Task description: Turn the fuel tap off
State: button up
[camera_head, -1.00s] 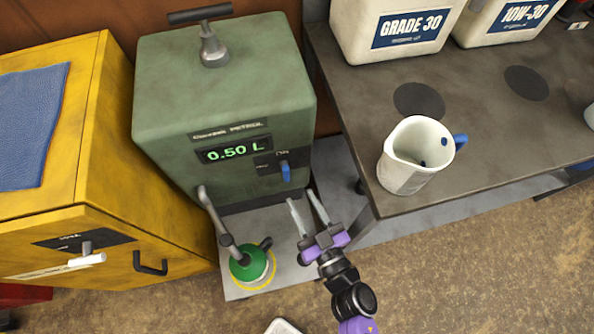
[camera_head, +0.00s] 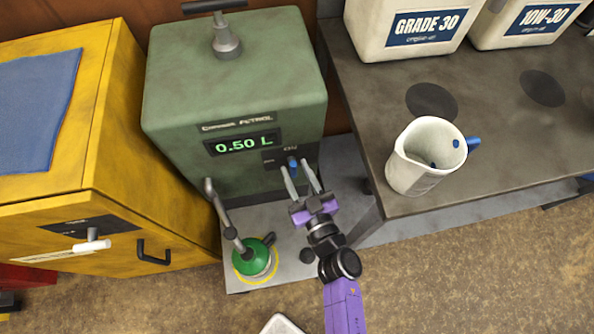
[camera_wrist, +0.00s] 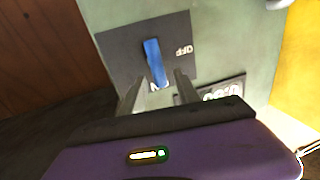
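The fuel tap (camera_head: 292,163) is a small blue lever on a dark plate on the front of the green petrol tank (camera_head: 230,95). In the wrist view the blue lever (camera_wrist: 155,62) has one end beside the ON mark, with the OFF mark to its right. My gripper (camera_head: 295,175) is open and points at the tap. In the wrist view my gripper's fingers (camera_wrist: 158,88) are spread to either side of the lever's near end, with gaps showing. The lever is not gripped; whether a finger touches the plate cannot be told.
A yellow cabinet (camera_head: 130,140) is at left. At right, a dark bench (camera_head: 500,140) holds a white jug (camera_head: 410,170) and oil containers (camera_head: 405,28), close to my arm.

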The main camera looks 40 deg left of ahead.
grip_shut()
jog(key=shift+r+n+p, duration=0.1)
jog(key=shift+n+p, duration=0.2)
jog(key=shift+p, duration=0.05)
jog(key=shift+s+a+n+h+p, duration=0.1)
jog(key=shift+s+n+h+p, duration=0.1)
jog(key=shift+n+p, duration=0.25)
jog(key=shift+s+a+n+h+p, duration=0.1)
jog(key=shift+n+h+p, duration=0.1)
jog(key=shift+n, duration=0.35)
jog(key=shift+s+a+f+n+t+h+b, duration=0.3)
jog(key=shift+f+n+h+b, duration=0.15)
jog(key=shift+n, duration=1.7)
jog(key=shift+s+a+f+n+t+h+b, duration=0.25)
jog(key=shift+n+h, duration=0.25)
jog(key=shift+n, duration=1.7)
jog(key=shift+s+a+f+n+t+h+b, duration=0.25)
jog(key=shift+f+n+h+b, duration=0.2)
jog(key=shift+n, duration=1.7)
jog(key=shift+d, duration=0.1)
